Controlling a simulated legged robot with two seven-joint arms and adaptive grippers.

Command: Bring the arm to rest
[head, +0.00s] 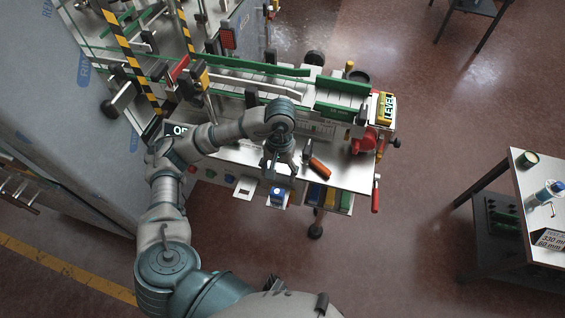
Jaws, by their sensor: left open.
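My left arm (168,195) comes in from the lower left and bends over the machine's front worktop. My left gripper (280,172) points down over the front of the worktop (345,172), left of an orange-handled tool (318,167). Its jaws are open, and I see nothing held between them. A blue and white item (277,195) sits on a small ledge just below the gripper in the picture; I cannot tell how far below the fingertips it is. My right gripper is not in view.
The filler machine has a green-railed conveyor (255,68) behind my arm. A red knob (363,142) and yellow level box (386,108) stand at its right end. A grey cabinet (75,120) fills the left. A side table (540,200) stands at right; floor between is clear.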

